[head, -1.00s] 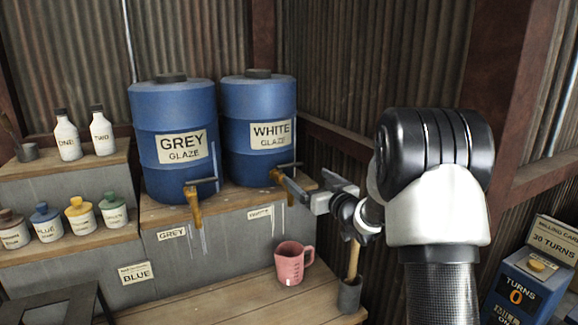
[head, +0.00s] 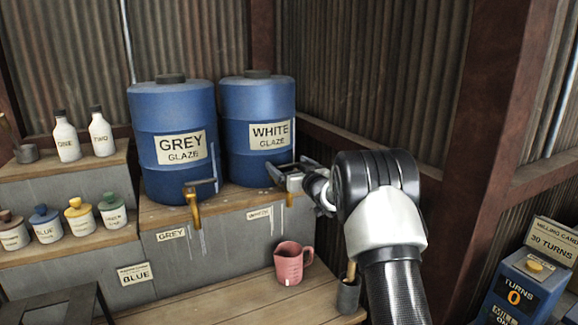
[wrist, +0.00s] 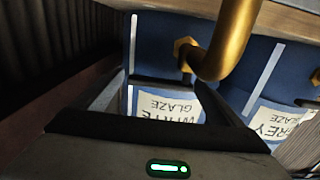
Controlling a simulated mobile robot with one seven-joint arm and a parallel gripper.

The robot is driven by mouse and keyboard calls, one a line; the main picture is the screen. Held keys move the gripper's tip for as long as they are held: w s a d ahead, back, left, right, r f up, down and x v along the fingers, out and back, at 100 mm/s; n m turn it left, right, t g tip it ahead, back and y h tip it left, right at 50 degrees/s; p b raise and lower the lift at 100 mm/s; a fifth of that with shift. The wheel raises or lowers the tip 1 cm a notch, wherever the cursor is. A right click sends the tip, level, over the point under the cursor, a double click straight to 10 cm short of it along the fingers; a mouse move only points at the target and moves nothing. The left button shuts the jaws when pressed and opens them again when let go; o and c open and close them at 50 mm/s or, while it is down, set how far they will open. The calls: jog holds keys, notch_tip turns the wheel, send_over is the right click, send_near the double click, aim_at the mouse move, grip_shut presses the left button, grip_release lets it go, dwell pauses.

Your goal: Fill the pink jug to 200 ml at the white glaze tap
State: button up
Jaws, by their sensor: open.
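The white glaze barrel (head: 257,125) stands on the upper ledge, and its brass tap (head: 289,200) shows only as a spout end below my gripper. My gripper (head: 283,170) is open at this tap, in front of the barrel. In the wrist view the tap's brass pipe (wrist: 232,40) is large and close, and the label is upside down. I cannot tell whether the jaws touch the tap's lever.
The grey glaze barrel (head: 172,115) with its brass tap (head: 194,207) stands to the left. A grey cup (head: 348,295) holding a wooden handle stands right of the jug, near my arm. Several small jars and bottles fill the left ledges. Bench left of the jug is clear.

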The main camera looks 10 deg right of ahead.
jog(key=c, duration=1.5)
jog(key=shift+s+f+h+b, duration=0.1)
jog(key=shift+f+h+b, duration=0.15)
jog(key=shift+b, duration=0.55)
jog(key=m+h+b, duration=0.1)
jog(key=b, duration=0.2)
jog(key=shift+s+f+h+b, duration=0.1)
jog(key=shift+s+h+b, duration=0.05)
jog(key=shift+h+b, duration=0.2)
jog(key=m+h+b, duration=0.1)
jog(key=b, duration=0.1)
jog(key=m+t+h+b, duration=0.1)
jog(key=b, duration=0.1)
jog(key=shift+s+b, duration=0.25)
jog(key=shift+b, duration=0.15)
jog(key=shift+s+d+r+m+h+b, duration=0.1)
jog(key=shift+r+m+h+b, duration=0.35)
jog(key=shift+h+b, duration=0.45)
jog(key=o, duration=1.5)
jog(key=s+p, duration=0.1)
jog(key=s, duration=1.6)
jog(key=shift+s+a, duration=0.25)
jog(key=shift+a, duration=0.05)
